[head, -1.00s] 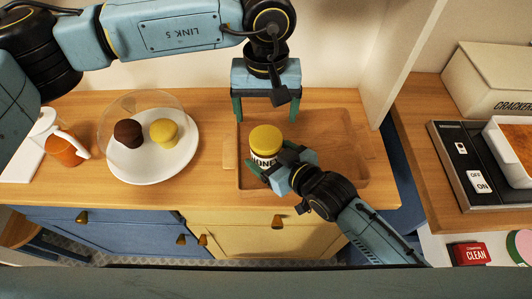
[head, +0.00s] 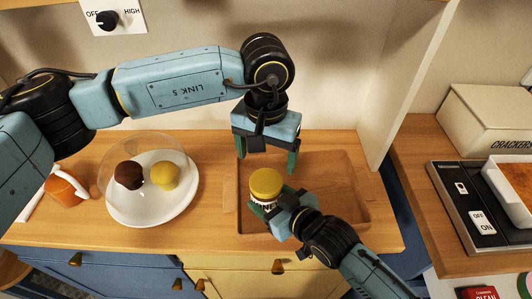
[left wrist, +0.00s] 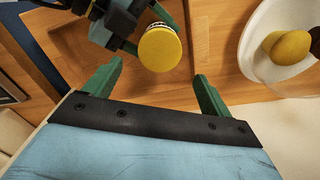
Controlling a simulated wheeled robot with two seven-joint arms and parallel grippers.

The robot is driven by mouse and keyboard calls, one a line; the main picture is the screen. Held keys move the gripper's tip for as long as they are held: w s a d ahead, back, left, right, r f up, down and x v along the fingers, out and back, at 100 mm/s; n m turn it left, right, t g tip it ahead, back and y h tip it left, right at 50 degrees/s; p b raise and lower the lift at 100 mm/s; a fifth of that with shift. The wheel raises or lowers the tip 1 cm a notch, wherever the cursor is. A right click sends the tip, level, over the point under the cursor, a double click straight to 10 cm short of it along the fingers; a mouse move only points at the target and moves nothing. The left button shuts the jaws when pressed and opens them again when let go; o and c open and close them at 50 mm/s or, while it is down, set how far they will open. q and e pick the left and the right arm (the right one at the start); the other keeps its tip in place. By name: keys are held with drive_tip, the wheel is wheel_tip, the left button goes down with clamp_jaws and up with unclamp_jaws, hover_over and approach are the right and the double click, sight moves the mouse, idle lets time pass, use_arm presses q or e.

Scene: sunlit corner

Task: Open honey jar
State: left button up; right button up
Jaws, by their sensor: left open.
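The honey jar, with a yellow lid (head: 266,182) and a white label, stands upright on the wooden tray (head: 340,185). My right gripper (head: 271,205) is shut on the jar's body from the front right, below the lid. It hides much of the label. My left gripper (head: 266,158) is open and empty, pointing down, above and behind the jar. In the left wrist view the round lid (left wrist: 159,48) shows beyond the gap between the two green fingers, not touching them. The lid sits on the jar.
Left of the tray, a white plate (head: 150,215) holds a brown and a yellow cake under a clear dome. An orange mug (head: 65,190) stands further left. An upright panel (head: 405,90) rises right of the tray. A cracker box (head: 490,110) is beyond it.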

sight(266, 181)
use_arm(q)
wheel_tip(266, 181, down, 8)
drive_tip(key=shift+r, duration=0.2)
drive_tip(key=shift+c, duration=0.4)
